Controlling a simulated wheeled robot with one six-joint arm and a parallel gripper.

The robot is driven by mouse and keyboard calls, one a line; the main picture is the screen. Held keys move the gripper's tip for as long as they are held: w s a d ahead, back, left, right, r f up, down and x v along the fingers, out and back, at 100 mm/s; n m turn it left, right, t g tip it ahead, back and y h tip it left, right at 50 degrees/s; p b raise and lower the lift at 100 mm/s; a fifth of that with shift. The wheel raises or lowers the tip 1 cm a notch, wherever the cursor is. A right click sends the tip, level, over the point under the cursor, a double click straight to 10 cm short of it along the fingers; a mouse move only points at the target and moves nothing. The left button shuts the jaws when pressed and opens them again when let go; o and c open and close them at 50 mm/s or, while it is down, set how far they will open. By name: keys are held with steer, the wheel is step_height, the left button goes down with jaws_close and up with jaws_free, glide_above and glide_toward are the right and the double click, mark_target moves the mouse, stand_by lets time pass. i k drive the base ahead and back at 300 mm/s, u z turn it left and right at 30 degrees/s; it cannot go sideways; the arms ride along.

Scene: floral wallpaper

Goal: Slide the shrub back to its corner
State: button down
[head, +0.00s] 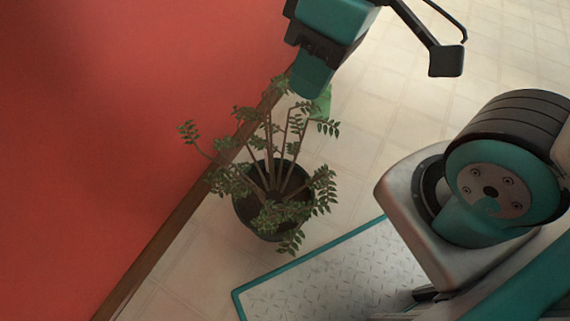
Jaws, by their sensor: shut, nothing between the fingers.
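The shrub (268,185) is a leafy green plant with several thin brown stems. It stands upright in a dark round pot (262,222) on the tiled floor, close beside the red wall. Some of its leaves overlap the baseboard in the picture. My gripper (312,82) is at the top middle, above the shrub in the picture. Its teal fingers are shut and hold nothing. The fingertips appear near the upper leaves; I cannot tell whether they touch.
A red wall (110,130) with a brown baseboard (165,240) runs diagonally along the left. A small green patch (323,103) shows just behind my fingertips, partly hidden. Pale tiled floor (385,115) is clear to the right of the shrub. My own base fills the lower right.

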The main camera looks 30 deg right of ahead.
mark_target(273, 197)
steer(key=u, duration=0.9)
steer(key=k, duration=1.7)
steer(key=z, duration=0.85)
steer(key=i, duration=1.65)
